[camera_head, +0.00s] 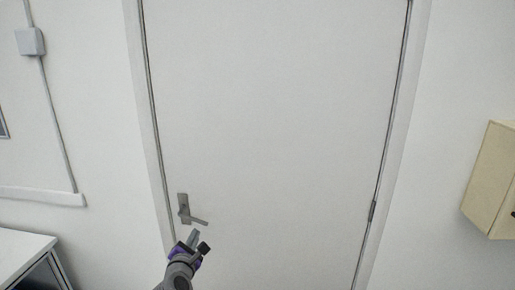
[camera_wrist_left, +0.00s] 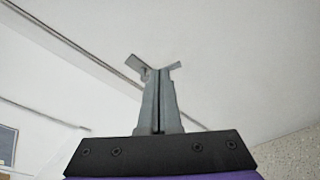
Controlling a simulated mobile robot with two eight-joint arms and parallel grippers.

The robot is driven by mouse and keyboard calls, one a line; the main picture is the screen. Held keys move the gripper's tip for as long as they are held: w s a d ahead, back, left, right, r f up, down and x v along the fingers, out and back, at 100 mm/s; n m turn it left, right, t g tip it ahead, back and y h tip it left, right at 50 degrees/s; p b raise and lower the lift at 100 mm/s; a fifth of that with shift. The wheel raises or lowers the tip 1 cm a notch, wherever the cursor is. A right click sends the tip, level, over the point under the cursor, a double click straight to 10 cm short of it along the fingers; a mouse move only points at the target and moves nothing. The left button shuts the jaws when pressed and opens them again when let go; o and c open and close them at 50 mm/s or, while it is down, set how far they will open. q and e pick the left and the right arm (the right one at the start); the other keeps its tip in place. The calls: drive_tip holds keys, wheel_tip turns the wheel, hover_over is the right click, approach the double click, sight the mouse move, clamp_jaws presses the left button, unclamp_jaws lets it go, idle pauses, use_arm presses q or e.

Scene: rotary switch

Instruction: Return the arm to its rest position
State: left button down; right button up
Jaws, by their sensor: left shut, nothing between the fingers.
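My left gripper (camera_head: 195,233) is in the lower left part of the head view, in front of the white door (camera_head: 280,120) and just below its grey lever handle (camera_head: 186,208). Its fingers are shut with nothing between them. The left wrist view shows the shut fingers (camera_wrist_left: 158,72) pointing away from me, with grey pieces that look like the handle (camera_wrist_left: 137,66) behind their tips. The fingers hide part of it there. I cannot tell whether the fingers touch the handle. The door looks closed in its frame. My right gripper is not in view.
A pale yellow cabinet (camera_head: 490,180) is on the wall at the right. A white-topped cabinet or table (camera_head: 22,248) stands at the lower left. A grey box (camera_head: 30,41) with a conduit is on the left wall. The space right of my gripper looks clear.

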use_arm(q)
drive_tip(key=s+d+f+m+g+h, duration=0.1)
drive_tip(key=s+d+f+m+g, duration=0.2)
drive_tip(key=s+m, duration=0.55)
drive_tip(key=s+d+f+m+g+h, duration=0.2)
drive_tip(key=s+d+m+g, duration=0.1)
drive_tip(key=s+m, duration=0.6)
drive_tip(key=s+a+f+m+g, duration=0.1)
drive_tip(key=s+f+m, duration=0.2)
drive_tip(key=s, duration=0.3)
drive_tip(key=s+a+f+m+g+y, duration=0.1)
drive_tip(key=s+f+m+g, duration=0.1)
drive_tip(key=s, duration=0.5)
drive_tip(key=s+f+m+g+y, duration=0.1)
drive_tip(key=s+f+m, duration=0.3)
drive_tip(key=s+m, duration=0.1)
drive_tip(key=shift+s+a+m+g, duration=0.35)
drive_tip(key=shift+s+a+g, duration=0.05)
drive_tip(key=shift+s, duration=0.3)
drive_tip(key=shift+w+d, duration=0.1)
drive_tip(key=shift+d, duration=0.05)
